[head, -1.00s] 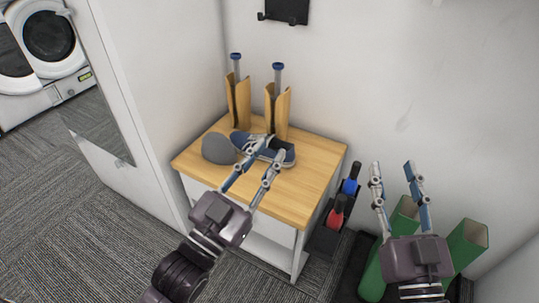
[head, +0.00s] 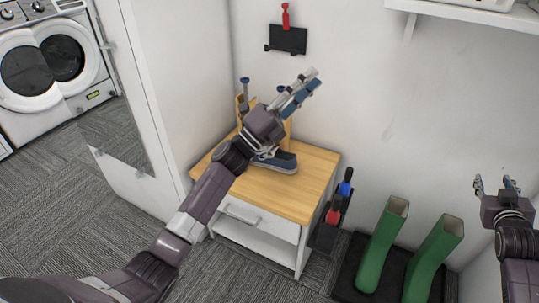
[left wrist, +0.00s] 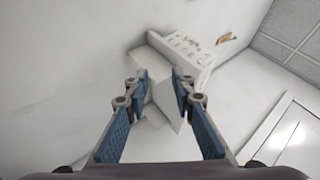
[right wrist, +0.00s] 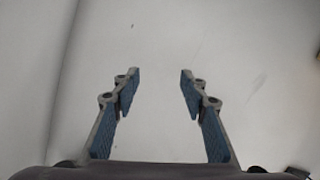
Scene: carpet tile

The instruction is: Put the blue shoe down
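The blue shoe (head: 282,162), with a white sole, rests on the wooden top of the small cabinet (head: 305,190). My left forearm and gripper body hide part of it. My left gripper (head: 305,88) is raised above the cabinet in front of the wall, apart from the shoe. In the left wrist view its fingers (left wrist: 158,88) are spread with nothing between them. My right gripper (head: 496,183) is at the far right by the wall. In the right wrist view its fingers (right wrist: 159,75) are apart and empty.
Wooden boot forms (head: 241,104) stand at the cabinet's back, partly hidden by my left arm. A black wall hook (head: 288,40) holds a red item. Green boots (head: 382,230) stand on a black tray right of the cabinet. A white shelf (head: 470,14) is upper right.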

